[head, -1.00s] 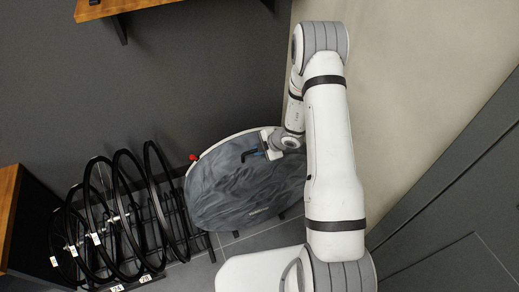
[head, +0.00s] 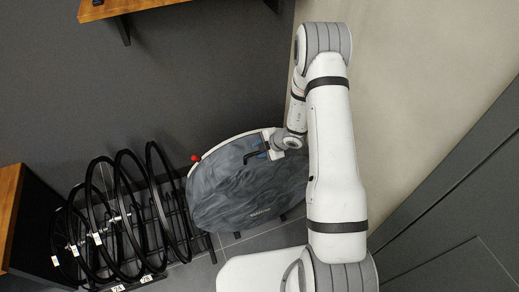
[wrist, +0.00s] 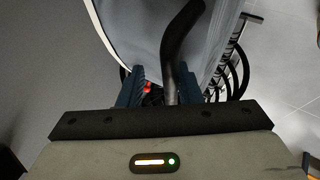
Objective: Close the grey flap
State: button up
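The grey flap (head: 240,195) is a large rounded panel with a dark streaked surface, standing close to the wall. It also shows in the wrist view (wrist: 140,25), pale grey with a light rim. A bent black handle (head: 252,157) shows in front of the flap. In the wrist view the black handle (wrist: 172,60) runs between the blue fingers of my gripper (wrist: 160,88), nearer the right finger. A gap shows between the handle and the left finger, so my gripper is open around the handle. In the head view my gripper (head: 264,152) is at the flap's upper part.
A red knob (head: 195,158) sits at the flap's upper left edge. A black rack with several wheel-like hoops (head: 125,215) stands to the left. A wooden shelf (head: 125,8) is on the wall above. Bare wall (head: 410,80) is to the right.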

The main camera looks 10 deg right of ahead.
jog(key=shift+s+f, duration=0.1)
jog(key=shift+s, duration=0.1)
jog(key=v, duration=0.8)
jog(key=shift+w, duration=0.2)
jog(key=shift+a, duration=0.1)
jog(key=s+a+r+n+g, duration=0.1)
jog(key=s+a+r+n, duration=0.15)
jog(key=r+n, duration=0.5)
jog(key=s+a+r+n+g, duration=0.1)
jog(key=s+r+n, duration=0.3)
jog(key=r+n, duration=0.4)
jog(key=s+a+r+n, duration=0.25)
jog(key=r+n, duration=0.35)
jog(key=n, duration=0.4)
jog(key=s+d+r+n+h, duration=0.3)
jog(key=s+n, duration=0.5)
jog(key=n, duration=0.4)
jog(key=s+d+r+n+h, duration=0.3)
jog(key=s+r+n, duration=0.3)
jog(key=n, duration=0.6)
jog(key=s+d, duration=0.1)
jog(key=s, duration=0.1)
jog(key=shift+s+d+r, duration=0.15)
jog(key=shift+s+r, duration=0.15)
jog(key=shift+r, duration=0.05)
